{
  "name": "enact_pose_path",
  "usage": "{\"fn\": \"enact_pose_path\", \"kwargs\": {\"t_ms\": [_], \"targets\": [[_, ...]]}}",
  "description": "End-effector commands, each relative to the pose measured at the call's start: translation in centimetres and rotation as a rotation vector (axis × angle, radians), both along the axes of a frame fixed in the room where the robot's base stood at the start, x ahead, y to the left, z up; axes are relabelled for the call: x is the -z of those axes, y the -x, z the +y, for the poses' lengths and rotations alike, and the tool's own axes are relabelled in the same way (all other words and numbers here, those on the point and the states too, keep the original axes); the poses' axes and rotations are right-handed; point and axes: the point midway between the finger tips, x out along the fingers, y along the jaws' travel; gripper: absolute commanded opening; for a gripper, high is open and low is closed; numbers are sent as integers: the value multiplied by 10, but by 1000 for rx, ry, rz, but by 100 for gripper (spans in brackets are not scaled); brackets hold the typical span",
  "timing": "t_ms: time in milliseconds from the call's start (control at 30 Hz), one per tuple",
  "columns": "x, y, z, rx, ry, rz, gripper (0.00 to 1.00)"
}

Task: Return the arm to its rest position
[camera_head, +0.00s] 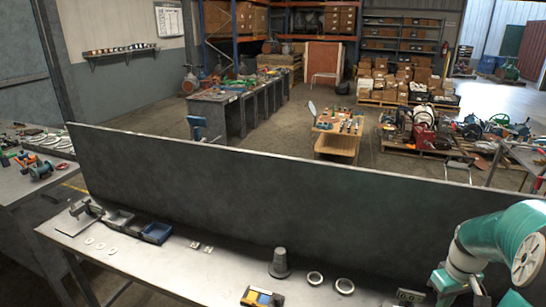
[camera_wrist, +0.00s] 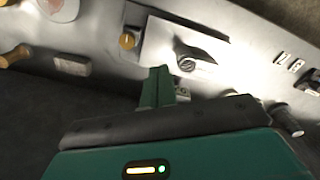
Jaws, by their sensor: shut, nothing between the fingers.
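My green arm (camera_head: 490,255) is at the right edge of the head view, bent over the right end of the workbench (camera_head: 215,275). My gripper (camera_wrist: 163,78) shows in the wrist view as green fingers held together with nothing between them. It appears over or near a light work surface (camera_wrist: 225,20) with small parts on it. Whether it touches anything there cannot be told. In the head view the fingers cannot be made out.
The bench has a tall dark back panel (camera_head: 270,200). On it are a grey stepped cone (camera_head: 279,263), two rings (camera_head: 315,278), a yellow-black device (camera_head: 262,297), a blue bin (camera_head: 157,233) and flat washers (camera_head: 100,246). The bench middle is mostly clear.

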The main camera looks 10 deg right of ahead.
Motion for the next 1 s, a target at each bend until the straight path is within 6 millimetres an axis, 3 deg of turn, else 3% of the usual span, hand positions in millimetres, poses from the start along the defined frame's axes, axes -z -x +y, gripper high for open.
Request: {"fn": "enact_pose_path", "kwargs": {"t_ms": [167, 300, 467, 800, 1000], "targets": [[-26, -17, 37, -15, 52, -14, 0], [-60, -31, 91, -20, 114, -56, 0], [-95, -35, 155, -20, 161, -133, 0], [-144, -2, 278, -17, 132, -353, 0], [-156, 27, 326, -16, 44, -460, 0]]}}
